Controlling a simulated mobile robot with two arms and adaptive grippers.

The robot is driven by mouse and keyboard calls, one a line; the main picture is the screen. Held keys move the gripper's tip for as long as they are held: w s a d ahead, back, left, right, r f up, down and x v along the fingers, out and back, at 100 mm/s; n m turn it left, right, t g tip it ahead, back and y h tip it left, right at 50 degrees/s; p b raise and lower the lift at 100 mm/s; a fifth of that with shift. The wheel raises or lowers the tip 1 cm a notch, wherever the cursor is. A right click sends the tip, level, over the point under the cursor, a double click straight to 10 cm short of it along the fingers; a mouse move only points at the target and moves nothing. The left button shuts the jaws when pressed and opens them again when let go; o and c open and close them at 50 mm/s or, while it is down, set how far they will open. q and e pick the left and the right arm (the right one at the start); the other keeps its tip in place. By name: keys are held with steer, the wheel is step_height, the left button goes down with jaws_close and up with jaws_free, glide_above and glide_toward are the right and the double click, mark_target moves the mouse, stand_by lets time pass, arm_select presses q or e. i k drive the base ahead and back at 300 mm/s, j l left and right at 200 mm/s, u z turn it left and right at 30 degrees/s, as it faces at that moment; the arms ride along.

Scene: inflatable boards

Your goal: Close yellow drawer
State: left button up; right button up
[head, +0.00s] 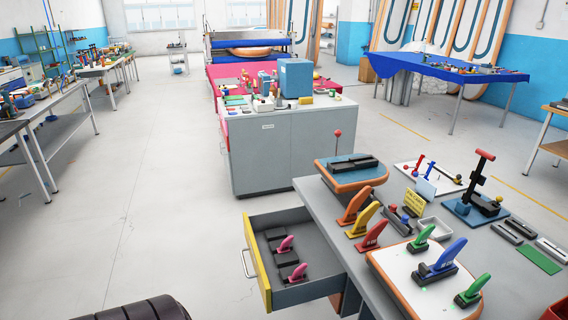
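The yellow drawer (257,265) stands pulled out from the left side of the grey workbench (314,206). Its yellow front has a pale bar handle (248,263) and faces left. Its grey inside is visible and holds two dark pieces with pink levers (286,244), one behind the other. Neither of my grippers shows in the head view. Nothing is seen touching the drawer or its handle.
The workbench top carries lever clamps (368,235), an orange-edged board (405,262) and other tools. A grey cabinet (285,155) stands behind it. The floor left of the drawer is clear (150,220). A dark ribbed object (140,310) shows at the bottom edge.

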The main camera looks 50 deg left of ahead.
mark_target(324, 275)
steer(key=u, duration=1.9)
